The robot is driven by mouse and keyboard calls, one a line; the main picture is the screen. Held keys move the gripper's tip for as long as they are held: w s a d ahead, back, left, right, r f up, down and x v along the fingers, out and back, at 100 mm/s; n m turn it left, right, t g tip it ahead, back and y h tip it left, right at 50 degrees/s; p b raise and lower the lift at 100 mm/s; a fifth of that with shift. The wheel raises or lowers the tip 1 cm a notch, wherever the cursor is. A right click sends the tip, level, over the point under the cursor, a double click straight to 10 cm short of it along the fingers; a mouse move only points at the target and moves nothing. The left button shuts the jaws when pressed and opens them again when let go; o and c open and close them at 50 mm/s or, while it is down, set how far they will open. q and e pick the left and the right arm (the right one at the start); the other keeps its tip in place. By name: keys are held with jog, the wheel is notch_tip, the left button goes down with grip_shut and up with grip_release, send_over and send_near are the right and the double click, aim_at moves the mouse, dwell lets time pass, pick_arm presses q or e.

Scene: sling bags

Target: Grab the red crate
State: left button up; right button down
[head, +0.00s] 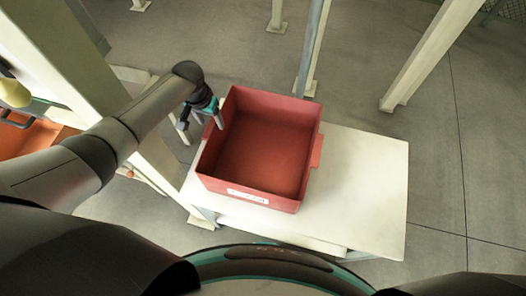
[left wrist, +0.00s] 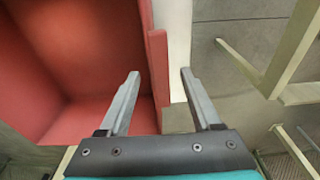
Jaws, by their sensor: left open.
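The red crate (head: 268,145) is empty and open-topped, with a white label on its near wall. It sits on a white table. My left gripper (head: 209,118) is at the crate's left wall, with its jaws open and nothing held. In the left wrist view the open fingers (left wrist: 160,75) point toward the crate's edge (left wrist: 157,58). The red edge shows between them, with the crate's inside to the left. Whether either finger touches the crate I cannot tell. My right gripper is not in view.
The white table (head: 365,190) has bare room to the right of the crate. Pale posts (head: 430,50) stand on the grey floor behind. An orange container (head: 30,140) is at the far left, beside a pale upright.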

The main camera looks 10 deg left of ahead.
pick_arm(q)
grip_shut()
dwell(0.5)
dwell(0.9)
